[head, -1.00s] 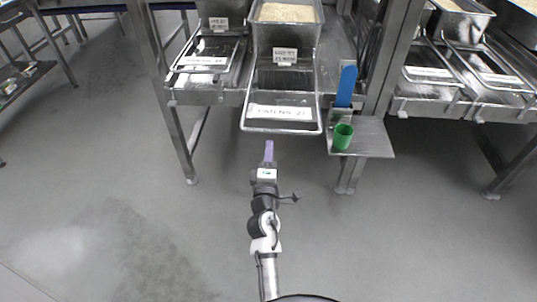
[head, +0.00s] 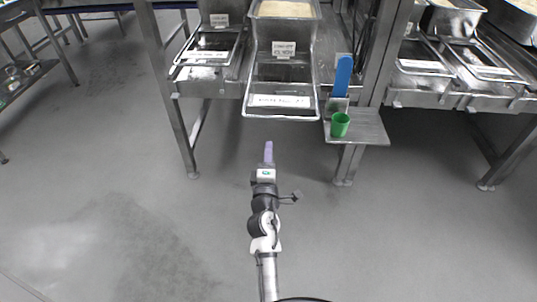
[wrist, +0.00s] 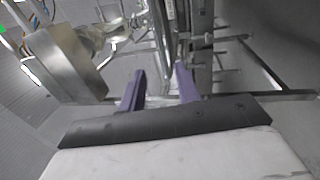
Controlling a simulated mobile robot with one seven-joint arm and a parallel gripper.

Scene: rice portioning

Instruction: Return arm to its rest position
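My arm stretches forward from the bottom middle of the head view, over bare floor. My gripper (head: 268,152) is at its far end, with purple fingers, short of the metal rack and apart from it. In the wrist view the two purple fingers (wrist: 160,84) stand apart with nothing between them. The gripper is open and empty. The arm's lower part runs out of the head view at the bottom edge.
A metal tray (head: 281,112) juts from the rack ahead, below a bin of rice (head: 285,9). A small shelf (head: 368,128) to its right holds a green cup (head: 340,124) and a blue upright piece (head: 343,76). The floor (head: 390,240) around my arm is clear.

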